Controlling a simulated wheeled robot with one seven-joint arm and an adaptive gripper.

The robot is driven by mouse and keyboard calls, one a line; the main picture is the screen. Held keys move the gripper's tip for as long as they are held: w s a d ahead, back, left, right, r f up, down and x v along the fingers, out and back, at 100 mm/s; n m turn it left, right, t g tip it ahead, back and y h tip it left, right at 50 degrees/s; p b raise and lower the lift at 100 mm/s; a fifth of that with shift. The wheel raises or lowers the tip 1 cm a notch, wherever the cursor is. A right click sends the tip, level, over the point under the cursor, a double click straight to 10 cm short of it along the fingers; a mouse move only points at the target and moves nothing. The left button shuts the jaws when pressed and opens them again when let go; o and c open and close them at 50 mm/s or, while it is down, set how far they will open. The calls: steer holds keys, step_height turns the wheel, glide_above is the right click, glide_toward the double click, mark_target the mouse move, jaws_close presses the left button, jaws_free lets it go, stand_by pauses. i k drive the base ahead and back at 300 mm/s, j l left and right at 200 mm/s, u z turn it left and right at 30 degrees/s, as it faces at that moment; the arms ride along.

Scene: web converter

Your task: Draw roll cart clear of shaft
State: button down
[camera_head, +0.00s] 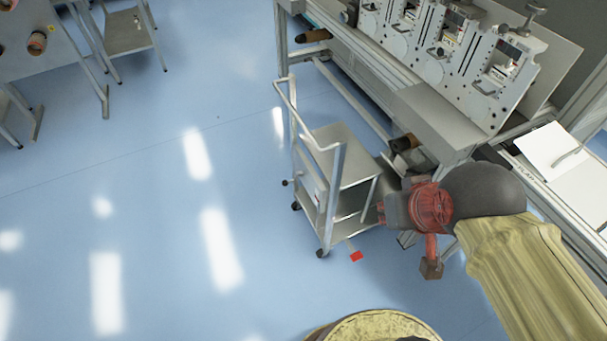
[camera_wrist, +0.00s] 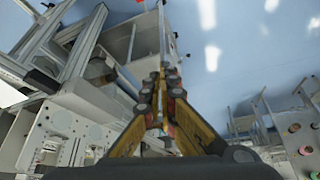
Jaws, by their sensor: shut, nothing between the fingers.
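The roll cart (camera_head: 343,160) is a grey wheeled frame with shelves and a tubular handle (camera_head: 292,120). It stands upright on the blue floor beside the machine bench. A dark shaft end with a brown face (camera_head: 403,143) projects from the bench just right of the cart. The cart's pale frame also shows in the wrist view (camera_wrist: 120,45). My gripper (camera_wrist: 168,72) is shut and empty there, with a pale upright bar just beyond its fingertips. I cannot tell whether they touch it. In the head view my arm covers the cart's right end, and the fingertips are not clear.
The machine bench (camera_head: 430,115) runs along the cart's right, with another brown shaft end (camera_head: 313,35) farther back. A red floor mark (camera_head: 356,256) lies near the cart's front wheel. Open floor (camera_head: 150,200) stretches left. A small table (camera_head: 125,32) stands at the far left.

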mark_target(354, 181)
steer(key=i+j, duration=0.3)
steer(key=i, duration=0.15)
steer(key=i+j, duration=0.25)
steer(key=i, duration=0.2)
steer(key=j+u, duration=0.05)
